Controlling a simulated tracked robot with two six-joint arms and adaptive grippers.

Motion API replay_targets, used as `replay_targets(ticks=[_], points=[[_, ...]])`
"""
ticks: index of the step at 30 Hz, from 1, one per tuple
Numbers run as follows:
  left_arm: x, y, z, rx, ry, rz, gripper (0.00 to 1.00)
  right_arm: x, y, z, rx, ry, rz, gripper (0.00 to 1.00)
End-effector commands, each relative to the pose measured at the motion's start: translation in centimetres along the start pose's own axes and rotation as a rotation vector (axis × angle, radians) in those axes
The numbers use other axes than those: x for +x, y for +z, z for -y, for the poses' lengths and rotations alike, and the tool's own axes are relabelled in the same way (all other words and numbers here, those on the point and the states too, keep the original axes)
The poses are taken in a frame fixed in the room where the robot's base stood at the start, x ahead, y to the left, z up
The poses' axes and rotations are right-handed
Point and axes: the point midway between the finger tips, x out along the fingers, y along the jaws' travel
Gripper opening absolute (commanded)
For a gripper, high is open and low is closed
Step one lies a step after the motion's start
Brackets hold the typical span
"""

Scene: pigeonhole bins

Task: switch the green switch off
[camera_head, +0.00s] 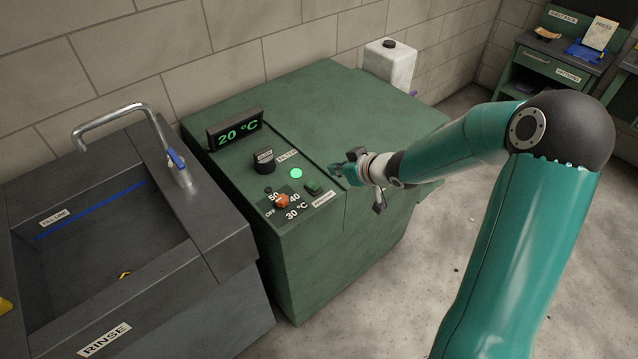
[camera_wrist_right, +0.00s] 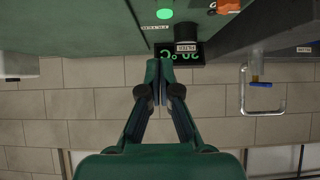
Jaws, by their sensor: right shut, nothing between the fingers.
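The green switch (camera_head: 313,187) is a small dark green rocker on the top panel of the green machine (camera_head: 290,110), beside a white label. I cannot tell its position at this size. A round green lamp (camera_head: 296,174) next to it is lit; it also shows in the right wrist view (camera_wrist_right: 165,14). My right gripper (camera_head: 340,170) is just right of the switch and above the machine top, apart from it. In the right wrist view its fingers (camera_wrist_right: 160,66) are together with nothing between them. The switch is not clearly seen in that view. My left gripper is not in view.
An orange dial (camera_head: 282,201) and a black knob (camera_head: 264,161) sit close to the switch. A display (camera_head: 235,129) reads 20 °C. A dark rinse sink (camera_head: 215,235) with a faucet (camera_head: 140,112) stands left. A white container (camera_head: 390,64) stands behind the machine.

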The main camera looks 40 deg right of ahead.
Motion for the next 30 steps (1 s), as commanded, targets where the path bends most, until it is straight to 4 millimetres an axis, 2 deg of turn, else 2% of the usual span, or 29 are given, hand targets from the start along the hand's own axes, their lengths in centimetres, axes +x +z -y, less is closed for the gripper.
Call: replay_targets(ticks=[7,14,18,21,30], points=[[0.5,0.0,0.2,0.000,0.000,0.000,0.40,4.6,0.2,0.2,0.000,-0.004,0.003,0.00],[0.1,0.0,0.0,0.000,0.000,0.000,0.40,9.1,0.1,0.2,0.000,-0.004,0.003,0.00],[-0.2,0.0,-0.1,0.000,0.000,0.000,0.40,9.4,2.4,0.1,0.004,-0.002,0.006,0.00],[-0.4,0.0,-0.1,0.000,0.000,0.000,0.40,9.7,3.2,0.2,0.001,-0.003,0.004,0.00],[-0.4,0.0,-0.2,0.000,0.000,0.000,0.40,9.9,4.0,0.2,-0.002,-0.002,0.001,0.00]])
